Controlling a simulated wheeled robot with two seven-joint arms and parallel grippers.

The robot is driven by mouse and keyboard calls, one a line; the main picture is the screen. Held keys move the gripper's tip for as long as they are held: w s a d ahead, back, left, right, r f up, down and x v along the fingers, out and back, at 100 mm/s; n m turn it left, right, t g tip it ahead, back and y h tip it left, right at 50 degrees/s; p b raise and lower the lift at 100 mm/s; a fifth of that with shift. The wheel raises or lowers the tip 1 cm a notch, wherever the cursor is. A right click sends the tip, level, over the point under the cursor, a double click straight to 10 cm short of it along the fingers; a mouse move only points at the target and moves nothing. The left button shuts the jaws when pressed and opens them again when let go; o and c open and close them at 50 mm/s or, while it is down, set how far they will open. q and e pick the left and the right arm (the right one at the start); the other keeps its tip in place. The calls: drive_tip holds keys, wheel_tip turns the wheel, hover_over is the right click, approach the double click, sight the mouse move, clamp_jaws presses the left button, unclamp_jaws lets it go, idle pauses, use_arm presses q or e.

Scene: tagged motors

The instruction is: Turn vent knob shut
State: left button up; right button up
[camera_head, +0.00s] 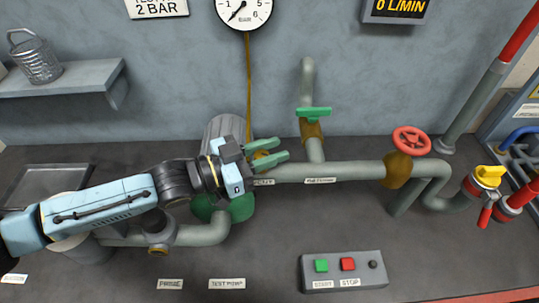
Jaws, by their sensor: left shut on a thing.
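My left gripper (283,150) reaches in from the left, its green-tipped fingers at a small yellow-brass vent knob (261,154). The knob sits between the fingers, which are shut on it and partly hide it. It is above the left end of the grey pipe (345,171), by a small label that is partly covered by the gripper. The knob's turned position cannot be made out. My right gripper is not in view.
A green-handled valve (314,113) and a red handwheel (411,140) stand to the right along the pipe. A yellow knob (488,175) is at far right. A grey button box (343,270) is at the front. A round gauge (243,12) hangs above.

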use_arm(q)
drive_tip(key=shift+s+m+g+h+b, duration=0.1)
drive_tip(key=shift+m+g+h+b, duration=0.4)
drive_tip(key=shift+g, duration=0.4)
drive_tip(key=o, duration=1)
drive_tip(key=v, duration=0.7)
drive_tip(key=shift+a+r, duration=0.15)
drive_tip(key=shift+a, duration=0.1)
drive_tip(key=shift+c, duration=0.2)
